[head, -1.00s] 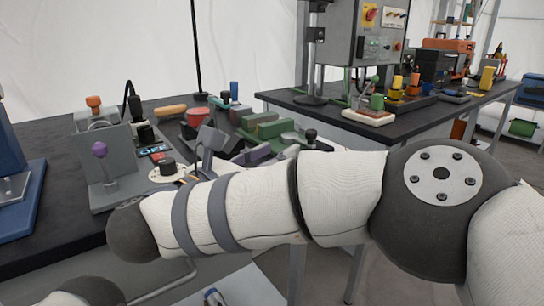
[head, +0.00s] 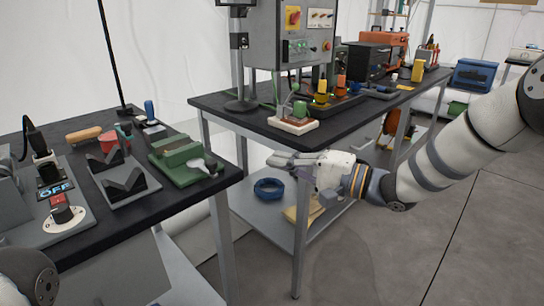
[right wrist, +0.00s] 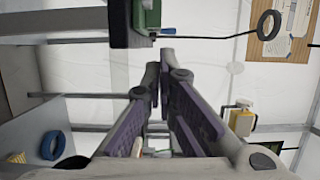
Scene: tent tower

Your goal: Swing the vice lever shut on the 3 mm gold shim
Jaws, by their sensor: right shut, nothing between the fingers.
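The green vice (head: 182,157) stands on the near left table, close to its right edge. A pale grey lever with a dark knob (head: 207,164) sticks out at its right front side. I cannot make out the gold shim. My right gripper (head: 272,159) is shut and empty, in the gap right of the vice, with its fingers pointing left and apart from the lever. In the right wrist view its fingertips (right wrist: 165,58) are together, and part of a green object (right wrist: 147,14) shows at the top. My left gripper is out of view.
The near left table (head: 215,184) also holds grey V-blocks (head: 124,184) and a dial plate (head: 62,215). A second table (head: 225,105) stands behind the gripper, with a white-based device (head: 293,122) near its front edge. A blue ring (head: 268,188) lies on its lower shelf.

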